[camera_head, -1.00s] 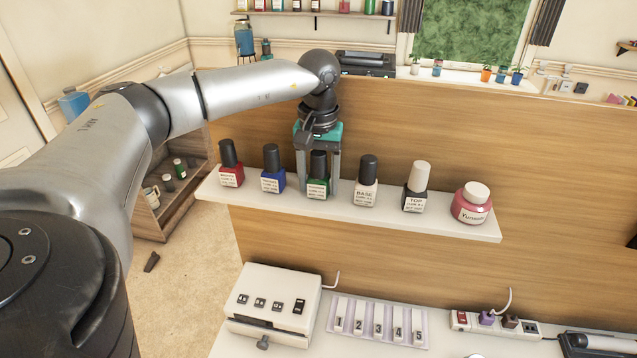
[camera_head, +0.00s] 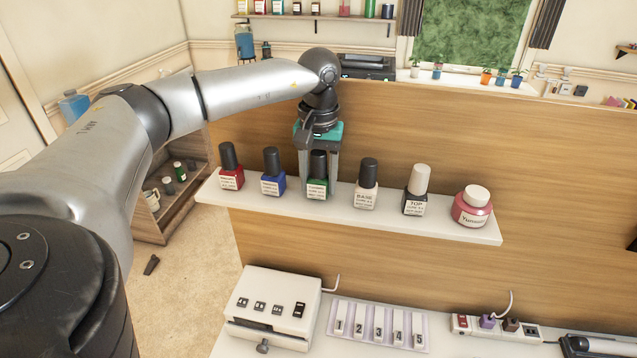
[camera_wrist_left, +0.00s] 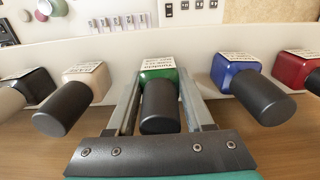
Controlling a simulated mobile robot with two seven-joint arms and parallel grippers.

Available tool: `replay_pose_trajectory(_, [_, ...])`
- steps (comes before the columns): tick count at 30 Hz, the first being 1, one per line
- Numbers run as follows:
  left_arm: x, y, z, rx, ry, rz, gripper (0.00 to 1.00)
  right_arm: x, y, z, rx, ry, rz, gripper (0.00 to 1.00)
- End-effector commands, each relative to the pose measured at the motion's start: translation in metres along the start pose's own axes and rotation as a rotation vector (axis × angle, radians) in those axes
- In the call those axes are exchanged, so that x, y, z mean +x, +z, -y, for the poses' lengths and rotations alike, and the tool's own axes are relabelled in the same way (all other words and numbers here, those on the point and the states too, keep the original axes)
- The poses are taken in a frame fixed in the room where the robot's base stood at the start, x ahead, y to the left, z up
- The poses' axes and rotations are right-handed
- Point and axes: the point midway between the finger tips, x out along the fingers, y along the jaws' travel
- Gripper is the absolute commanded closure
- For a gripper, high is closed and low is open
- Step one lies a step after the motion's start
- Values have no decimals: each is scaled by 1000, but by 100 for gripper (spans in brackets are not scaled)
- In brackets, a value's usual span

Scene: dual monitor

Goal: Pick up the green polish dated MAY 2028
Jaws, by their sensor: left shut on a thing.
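The green polish bottle (camera_head: 317,176) stands on the narrow white shelf (camera_head: 345,218), between the blue polish (camera_head: 271,172) and the base bottle (camera_head: 366,184). It has a black cap and a white label whose date is too small to read. My left gripper (camera_head: 319,182) reaches down over it and is shut on it, one finger on each side. In the left wrist view the green bottle (camera_wrist_left: 160,84) sits between the two fingers, cap toward the camera. The bottle appears to rest on the shelf. My right gripper is not in view.
A red polish (camera_head: 230,168), a top coat bottle (camera_head: 415,190) and a pink round jar (camera_head: 472,207) share the shelf. The neighbouring bottles stand close to my fingers. A wooden panel rises behind. Below are a white switch box (camera_head: 270,300) and a numbered strip (camera_head: 378,325).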

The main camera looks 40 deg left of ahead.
Motion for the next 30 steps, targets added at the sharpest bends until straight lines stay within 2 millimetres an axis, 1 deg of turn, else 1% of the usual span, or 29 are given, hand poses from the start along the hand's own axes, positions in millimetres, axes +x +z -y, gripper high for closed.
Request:
replay_pose_trajectory(5, [-24,-1,-1,0,4,-5,100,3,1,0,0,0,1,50])
replay_pose_trajectory(8, [-46,-1,-2,1,5,-7,100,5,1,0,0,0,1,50])
replay_pose_trajectory(15, [-110,-1,-2,2,6,-6,100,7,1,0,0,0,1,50])
replay_pose_trajectory(19, [-144,0,-1,2,5,-5,100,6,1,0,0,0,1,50])
replay_pose_trajectory(21, [-158,0,0,1,1,-4,100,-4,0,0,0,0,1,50])
replay_pose_trajectory(24, [-172,0,0,0,3,-4,100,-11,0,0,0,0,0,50])
replay_pose_trajectory(30, [-189,0,0,1,2,-3,100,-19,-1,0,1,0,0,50])
